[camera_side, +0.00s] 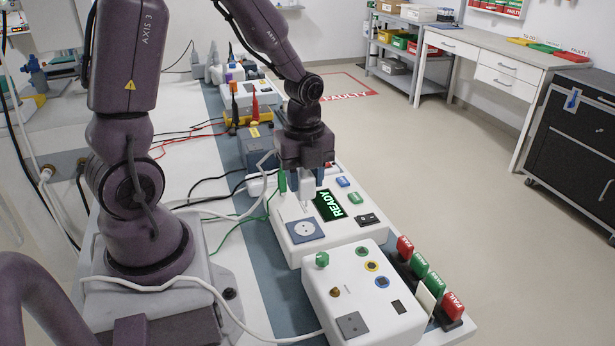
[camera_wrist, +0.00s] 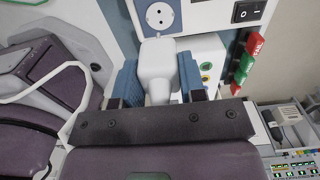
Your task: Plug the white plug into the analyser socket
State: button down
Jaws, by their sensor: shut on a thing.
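My gripper (camera_side: 306,187) is shut on the white plug (camera_side: 308,190), which hangs upright below it in the side view. The wrist view shows the white plug (camera_wrist: 157,62) between the blue fingers of my gripper (camera_wrist: 158,80). A round socket on a blue-grey square plate (camera_side: 303,230) is in the top of a white box (camera_side: 345,226) with a green READY display. The plug is above the box and apart from the socket. In the wrist view the socket (camera_wrist: 159,16) lies just beyond the plug. The plug's pins are hidden.
A second white box (camera_side: 335,293) with a green knob, coloured jacks and a grey square plate (camera_side: 352,325) stands in front. Red and green tags (camera_side: 420,265) stand at its right. White, green and black cables cross the bench at left. A rocker switch (camera_side: 368,219) is right of the socket.

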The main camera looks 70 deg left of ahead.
jog(key=shift+f, duration=3.05)
jog(key=shift+f, duration=1.15)
jog(key=c, duration=0.6)
grip_release()
jog(key=shift+r, duration=0.1)
